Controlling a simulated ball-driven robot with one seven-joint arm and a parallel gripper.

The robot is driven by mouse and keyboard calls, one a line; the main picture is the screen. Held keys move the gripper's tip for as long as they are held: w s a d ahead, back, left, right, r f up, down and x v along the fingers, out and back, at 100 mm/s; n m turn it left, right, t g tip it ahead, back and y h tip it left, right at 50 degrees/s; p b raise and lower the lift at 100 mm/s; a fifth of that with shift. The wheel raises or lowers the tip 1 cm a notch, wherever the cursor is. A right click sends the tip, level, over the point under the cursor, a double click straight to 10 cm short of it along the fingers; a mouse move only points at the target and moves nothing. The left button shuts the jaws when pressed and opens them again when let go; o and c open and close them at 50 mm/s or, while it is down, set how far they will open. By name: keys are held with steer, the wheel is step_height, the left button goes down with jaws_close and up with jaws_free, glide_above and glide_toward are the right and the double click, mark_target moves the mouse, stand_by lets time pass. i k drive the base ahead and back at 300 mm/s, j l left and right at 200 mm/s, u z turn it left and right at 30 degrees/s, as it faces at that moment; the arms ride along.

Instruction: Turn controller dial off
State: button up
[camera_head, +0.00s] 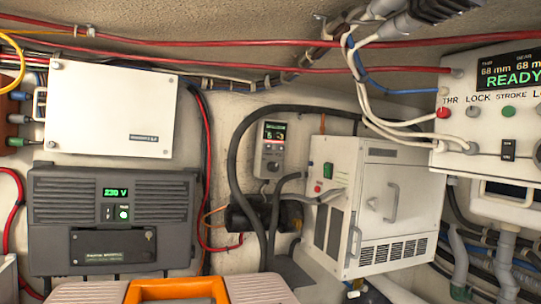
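A small grey wall controller (271,138) is mounted on the back wall near the middle of the view. It has a dark screen with green and orange marks, too small to read surely. A dark round dial (273,167) sits on its lower part; its pointer setting is too small to tell. Nothing covers the controller, though a thick black hose arches close around it. My gripper does not show in this view, so its opening and its distance from the dial cannot be seen.
A white cabinet (395,190) with a handle juts out right of the controller. A dark 230 V unit (65,215) and white box (110,110) are at left. A control panel (480,145) reading READY is at right. An orange handle (177,288) is in the foreground. Cables hang overhead.

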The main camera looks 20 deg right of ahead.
mark_target(273, 167)
steer(key=i+l, duration=0.55)
steer(key=i, duration=0.2)
steer(key=i+l, duration=0.6)
steer(key=i, duration=0.1)
